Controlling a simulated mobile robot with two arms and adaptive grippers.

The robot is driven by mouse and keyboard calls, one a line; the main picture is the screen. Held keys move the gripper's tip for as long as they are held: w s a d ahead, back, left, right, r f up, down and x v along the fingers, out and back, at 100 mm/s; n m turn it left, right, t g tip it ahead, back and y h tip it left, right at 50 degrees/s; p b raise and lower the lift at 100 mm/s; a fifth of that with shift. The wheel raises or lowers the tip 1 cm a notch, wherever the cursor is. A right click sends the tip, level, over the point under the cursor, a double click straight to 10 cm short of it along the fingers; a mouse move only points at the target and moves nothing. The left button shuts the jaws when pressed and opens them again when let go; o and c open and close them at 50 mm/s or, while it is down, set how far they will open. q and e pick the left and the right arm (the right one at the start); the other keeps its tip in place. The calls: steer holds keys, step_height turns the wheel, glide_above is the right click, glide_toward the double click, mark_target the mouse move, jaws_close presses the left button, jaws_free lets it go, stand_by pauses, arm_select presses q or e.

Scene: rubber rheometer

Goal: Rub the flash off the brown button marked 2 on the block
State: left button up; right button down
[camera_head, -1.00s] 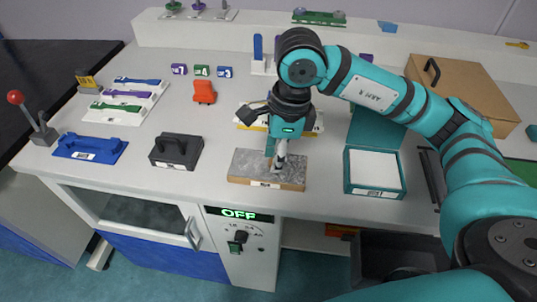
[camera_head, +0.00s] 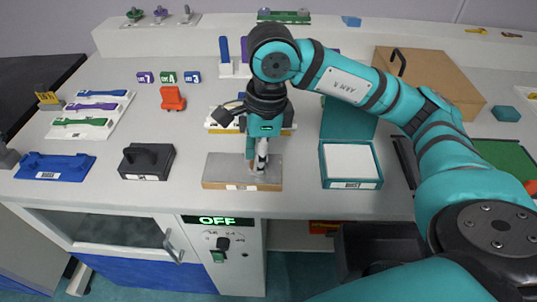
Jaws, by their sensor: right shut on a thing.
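The block (camera_head: 225,169) is a flat grey-topped slab with a pale tan front edge and small labels, lying near the front of the bench. My right gripper (camera_head: 259,168) points down over the right half of the block, with its fingertips at or just above the grey top. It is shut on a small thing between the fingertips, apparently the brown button. The fingers mostly hide it, and its mark 2 and any flash cannot be made out. I cannot tell whether it touches the block. My left gripper is not in view.
An open teal box (camera_head: 350,163) with a white inside stands right of the block. A black handled block (camera_head: 147,161) and a blue tray (camera_head: 56,167) lie to the left. Bare bench shows between block and box.

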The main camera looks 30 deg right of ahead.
mark_target(216, 166)
steer(key=shift+w+a, duration=0.45)
steer(key=shift+a, duration=0.25)
steer(key=shift+w+a, duration=0.45)
steer(key=shift+a, duration=0.2)
steer(key=shift+w+a+f+b, duration=0.1)
steer(key=shift+w+a+b, duration=0.1)
steer(key=shift+a+b, duration=0.1)
steer(key=shift+w+a, duration=0.2)
steer(key=shift+a, duration=0.15)
steer(key=shift+w+a, duration=0.55)
steer(key=shift+a, duration=0.3)
steer(key=shift+w+a, duration=0.45)
steer(key=shift+a, duration=0.15)
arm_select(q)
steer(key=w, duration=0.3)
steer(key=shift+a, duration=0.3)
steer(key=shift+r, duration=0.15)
arm_select(e)
steer(key=shift+r, duration=0.25)
